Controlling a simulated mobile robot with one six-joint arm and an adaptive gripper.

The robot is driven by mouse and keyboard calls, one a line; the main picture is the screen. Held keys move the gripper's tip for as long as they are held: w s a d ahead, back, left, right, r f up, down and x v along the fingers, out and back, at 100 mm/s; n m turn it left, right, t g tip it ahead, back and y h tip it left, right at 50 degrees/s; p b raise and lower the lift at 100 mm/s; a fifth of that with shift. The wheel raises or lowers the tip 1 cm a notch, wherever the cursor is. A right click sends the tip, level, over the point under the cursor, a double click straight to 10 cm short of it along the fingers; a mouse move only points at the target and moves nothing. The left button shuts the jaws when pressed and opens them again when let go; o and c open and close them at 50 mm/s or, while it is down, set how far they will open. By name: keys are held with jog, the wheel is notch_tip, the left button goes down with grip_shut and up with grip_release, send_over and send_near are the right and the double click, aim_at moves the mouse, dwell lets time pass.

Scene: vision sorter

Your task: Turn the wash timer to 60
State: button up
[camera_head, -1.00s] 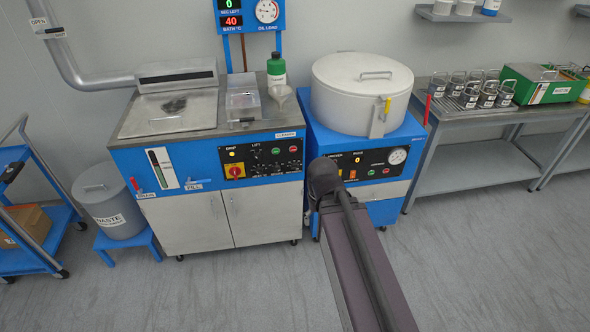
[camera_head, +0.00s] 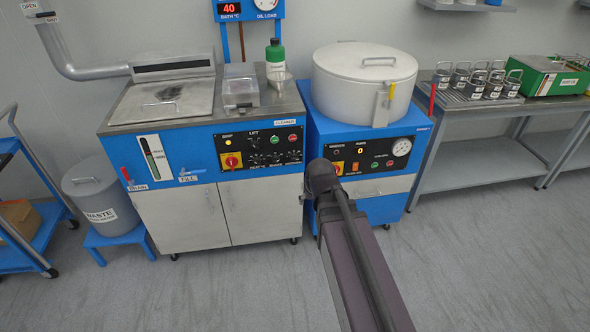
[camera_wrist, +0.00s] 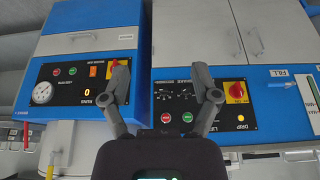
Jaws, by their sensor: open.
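The blue washing machine (camera_head: 165,163) stands left of centre in the head view. Its black control panel (camera_head: 243,142) carries a red-and-yellow switch, green and red buttons and several small dark knobs (camera_head: 275,155). The labels are too small to tell which knob is the wash timer or where it points. In the wrist view the panel (camera_wrist: 180,118) appears upside down, with small knobs (camera_wrist: 184,93) near its upper edge. My gripper (camera_wrist: 165,88) is open and empty, its fingers spread in front of the panel, apart from the knobs as far as I can tell. In the head view my arm hides the fingers.
A second blue machine (camera_head: 327,128) with a round lidded drum (camera_head: 363,85) stands close on the right, behind my arm. A waste bin (camera_head: 98,198) and blue cart (camera_head: 25,238) are at left. A steel bench (camera_head: 470,160) is at right. The floor in front is clear.

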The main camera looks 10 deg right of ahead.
jog(key=w+f+t+b, duration=0.6)
jog(key=w+f+b, duration=0.3)
jog(key=w+b, duration=0.35)
jog(key=t+b, duration=1.1)
jog(key=b, duration=1.5)
send_near(295, 158)
jog(key=s+f, duration=0.3)
jog(key=shift+s+f+t+b, duration=0.15)
jog(key=shift+t+b, duration=0.35)
jog(key=shift+b, duration=0.6)
jog(key=shift+r, duration=0.2)
jog(key=p+x, duration=0.5)
jog(key=x, duration=0.8)
jog(key=shift+w+r, duration=0.15)
jog(key=shift+w, duration=0.15)
